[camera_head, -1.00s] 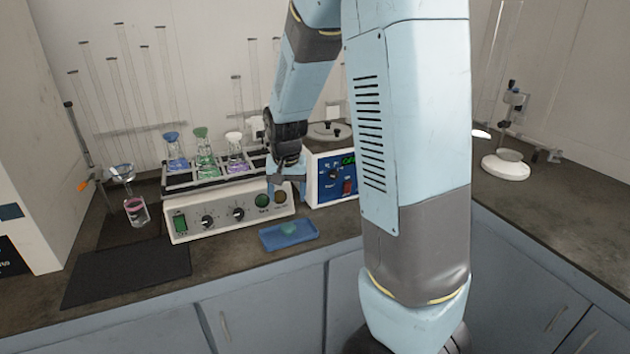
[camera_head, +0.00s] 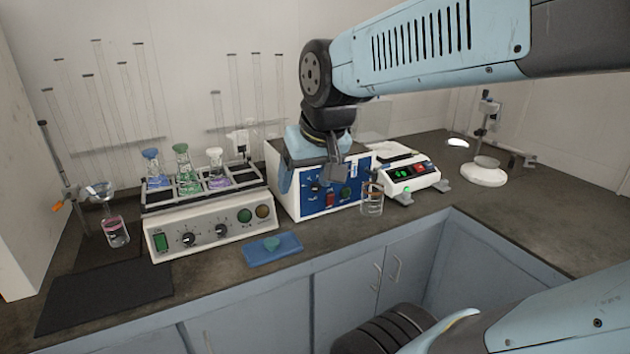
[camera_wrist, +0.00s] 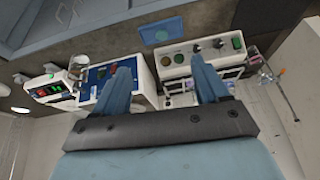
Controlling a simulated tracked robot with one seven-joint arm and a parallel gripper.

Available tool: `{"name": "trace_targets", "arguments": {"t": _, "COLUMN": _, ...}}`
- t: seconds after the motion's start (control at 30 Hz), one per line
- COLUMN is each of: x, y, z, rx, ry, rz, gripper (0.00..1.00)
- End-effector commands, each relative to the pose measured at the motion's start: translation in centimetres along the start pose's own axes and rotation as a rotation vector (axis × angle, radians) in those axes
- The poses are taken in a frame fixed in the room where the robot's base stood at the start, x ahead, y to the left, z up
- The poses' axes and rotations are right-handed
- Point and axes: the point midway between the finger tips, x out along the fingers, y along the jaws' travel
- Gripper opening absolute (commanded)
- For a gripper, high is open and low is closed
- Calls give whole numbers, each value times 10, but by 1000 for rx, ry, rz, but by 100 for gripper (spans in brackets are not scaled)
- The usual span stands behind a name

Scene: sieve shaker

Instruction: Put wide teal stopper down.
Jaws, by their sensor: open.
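The wide teal stopper (camera_head: 271,243) rests on the blue tray (camera_head: 288,249) on the counter in front of the shaker. The tray also shows in the wrist view (camera_wrist: 176,27), with the stopper (camera_wrist: 161,35) as a small green spot on it. My gripper (camera_head: 334,172) is in front of the blue-panelled instrument, up and to the right of the tray, apart from the stopper. In the wrist view my gripper (camera_wrist: 207,75) has its two blue fingers spread wide with nothing between them.
The white shaker (camera_head: 207,228) holds several flasks in its rack. A blue-panelled instrument (camera_head: 318,205), a glass beaker (camera_head: 372,200) and a balance (camera_head: 410,180) stand to the right. A dark mat (camera_head: 105,298) lies at left. The counter's front edge is close to the tray.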

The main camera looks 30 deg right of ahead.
Motion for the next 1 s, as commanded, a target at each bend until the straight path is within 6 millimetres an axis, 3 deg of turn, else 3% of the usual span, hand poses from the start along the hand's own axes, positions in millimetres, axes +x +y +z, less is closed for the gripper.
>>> {"name": "trace_targets", "arguments": {"t": 0.1, "x": -15, "y": 0, "z": 16, "rx": -29, "ry": 29, "rz": 13, "gripper": 74}}
{"name": "trace_targets", "arguments": {"t": 0.3, "x": -24, "y": -1, "z": 30, "rx": -54, "ry": 44, "rz": 25, "gripper": 74}}
{"name": "trace_targets", "arguments": {"t": 1.0, "x": -24, "y": -1, "z": 30, "rx": -56, "ry": 44, "rz": 25, "gripper": 74}}
